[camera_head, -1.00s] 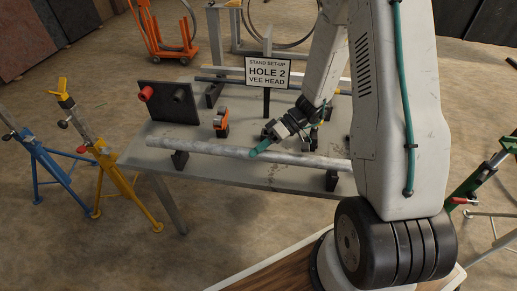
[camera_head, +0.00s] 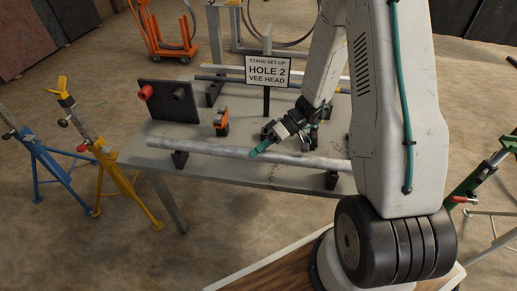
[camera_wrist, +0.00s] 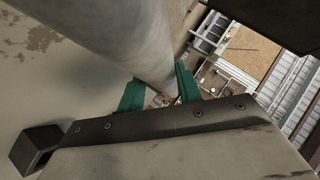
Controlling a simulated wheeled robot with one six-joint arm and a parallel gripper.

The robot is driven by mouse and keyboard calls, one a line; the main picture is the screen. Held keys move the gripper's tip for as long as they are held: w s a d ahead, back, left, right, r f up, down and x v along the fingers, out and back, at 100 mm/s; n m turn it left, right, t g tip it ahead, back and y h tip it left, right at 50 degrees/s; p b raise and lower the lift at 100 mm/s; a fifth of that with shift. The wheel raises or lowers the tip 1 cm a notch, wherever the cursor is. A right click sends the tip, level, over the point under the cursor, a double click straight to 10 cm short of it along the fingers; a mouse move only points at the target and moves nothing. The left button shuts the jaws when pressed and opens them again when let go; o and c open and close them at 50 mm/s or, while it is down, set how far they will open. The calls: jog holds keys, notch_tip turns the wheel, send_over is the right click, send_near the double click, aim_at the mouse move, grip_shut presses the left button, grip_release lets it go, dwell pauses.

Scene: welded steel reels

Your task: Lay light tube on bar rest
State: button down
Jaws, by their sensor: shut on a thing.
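The light tube (camera_head: 215,151), long, grey and round, lies nearly level across the front of the steel table. Its left part is at a black bar rest (camera_head: 180,159) and its right part at a second black rest (camera_head: 331,180); I cannot tell whether it touches both. My gripper (camera_head: 262,150), with green fingers, is shut on the tube between the two rests. In the wrist view the tube (camera_wrist: 120,30) runs down between the green fingers (camera_wrist: 160,92). A dark block (camera_wrist: 37,148), probably one of the rests, shows at the lower left there.
A sign (camera_head: 267,71) stands mid-table. A dark panel with red and black knobs (camera_head: 169,101) and an orange-black item (camera_head: 221,121) are left of my gripper. A dark blue bar (camera_head: 225,80) lies behind. Blue (camera_head: 45,160) and yellow (camera_head: 105,160) stands are left of the table.

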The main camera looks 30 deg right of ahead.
jog(key=shift+f, duration=0.3)
dwell(0.4)
jog(key=c, duration=0.9)
grip_release()
jog(key=o, duration=0.8)
jog(key=shift+o, duration=0.5)
